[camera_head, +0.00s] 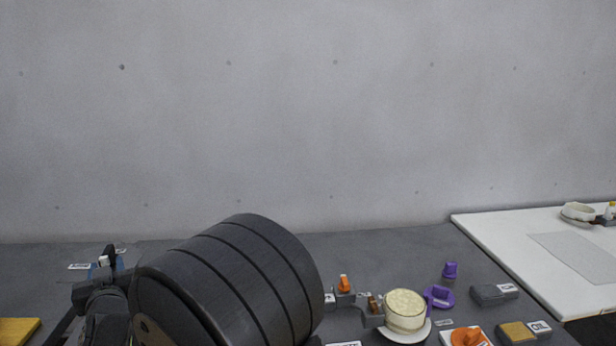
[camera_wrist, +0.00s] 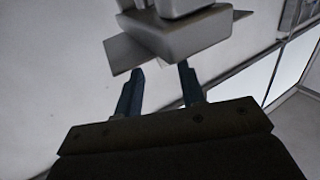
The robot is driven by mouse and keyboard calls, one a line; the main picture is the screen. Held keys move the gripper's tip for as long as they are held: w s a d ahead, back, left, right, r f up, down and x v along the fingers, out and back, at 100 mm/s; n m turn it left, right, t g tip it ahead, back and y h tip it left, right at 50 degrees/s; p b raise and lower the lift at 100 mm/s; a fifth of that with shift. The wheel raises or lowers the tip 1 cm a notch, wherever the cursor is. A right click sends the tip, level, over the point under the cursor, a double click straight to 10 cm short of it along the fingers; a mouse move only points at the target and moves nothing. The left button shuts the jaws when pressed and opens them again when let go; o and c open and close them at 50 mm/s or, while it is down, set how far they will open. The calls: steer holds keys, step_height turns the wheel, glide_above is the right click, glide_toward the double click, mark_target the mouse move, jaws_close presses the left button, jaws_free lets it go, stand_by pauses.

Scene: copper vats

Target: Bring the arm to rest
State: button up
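My gripper (camera_wrist: 160,68) shows in the wrist view with its two dark blue fingers apart. The space between the fingertips is empty, and nothing is held. A pale grey blocky shape (camera_wrist: 180,38) lies beyond the fingertips at the top; I cannot tell what it is or whether it is close. In the head view a large dark banded cylinder, apparently a part of my arm, fills the lower left middle. I cannot make out the gripper's fingers in that view.
A dark worktop (camera_head: 365,255) runs along a bare concrete wall (camera_head: 300,120). A white table (camera_head: 510,245) stands far right.

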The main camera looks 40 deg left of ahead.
steer(key=v, duration=0.8)
steer(key=shift+s+d+r, duration=0.2)
steer(key=shift+d+r, duration=0.15)
stand_by(0.4)
